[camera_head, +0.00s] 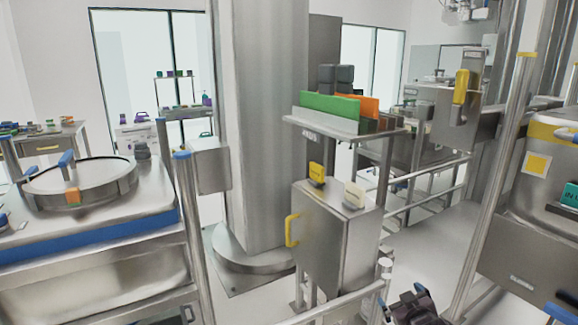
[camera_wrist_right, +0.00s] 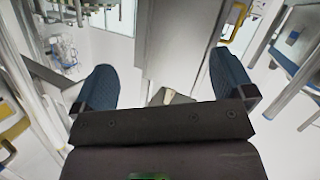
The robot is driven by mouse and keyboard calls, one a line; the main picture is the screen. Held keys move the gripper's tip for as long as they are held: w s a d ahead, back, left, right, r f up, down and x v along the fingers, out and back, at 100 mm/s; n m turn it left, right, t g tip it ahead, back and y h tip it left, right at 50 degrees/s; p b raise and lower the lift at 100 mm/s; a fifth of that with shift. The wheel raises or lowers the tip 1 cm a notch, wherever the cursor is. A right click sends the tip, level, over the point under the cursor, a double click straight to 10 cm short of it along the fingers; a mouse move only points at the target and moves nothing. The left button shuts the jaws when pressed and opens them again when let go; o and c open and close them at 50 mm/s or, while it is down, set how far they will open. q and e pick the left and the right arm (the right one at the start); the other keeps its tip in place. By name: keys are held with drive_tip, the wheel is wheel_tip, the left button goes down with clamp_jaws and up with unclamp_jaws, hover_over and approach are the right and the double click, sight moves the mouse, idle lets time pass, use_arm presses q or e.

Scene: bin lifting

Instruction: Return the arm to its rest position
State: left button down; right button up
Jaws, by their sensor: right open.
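My right gripper (camera_head: 403,299) shows at the bottom edge of the head view, right of centre, dark and partly cut off by the frame. In the right wrist view, the two blue-grey fingers of this gripper (camera_wrist_right: 162,64) stand wide apart with nothing held between them. A grey metal surface and pale floor show beyond the fingers. My left gripper is in neither view.
A steel cabinet (camera_head: 335,240) with a yellow handle (camera_head: 292,230) stands left of the right gripper. Metal rails and a post (camera_head: 500,170) stand to its right. A round-lidded steel vessel (camera_head: 80,185) is at left. A thick column (camera_head: 262,120) stands behind.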

drive_tip(key=s+f, duration=0.3)
drive_tip(key=s, duration=0.4)
drive_tip(key=s+f+m+g, duration=0.1)
drive_tip(key=s+f, duration=0.3)
drive_tip(key=s, duration=0.3)
drive_tip(key=s+a+f+g, duration=0.1)
drive_tip(key=s+f, duration=0.2)
drive_tip(key=s, duration=0.4)
drive_tip(key=shift+s+f+m, duration=0.15)
drive_tip(key=shift+f+m, duration=0.1)
drive_tip(key=shift+m, duration=0.05)
drive_tip(key=shift+m+g+h, duration=0.4)
drive_tip(key=shift+m+g, duration=0.4)
drive_tip(key=shift+m, duration=0.1)
drive_tip(key=s, duration=1.7)
drive_tip(key=shift+a+f, duration=0.2)
drive_tip(key=shift+a, duration=0.15)
drive_tip(key=shift+c, duration=0.2)
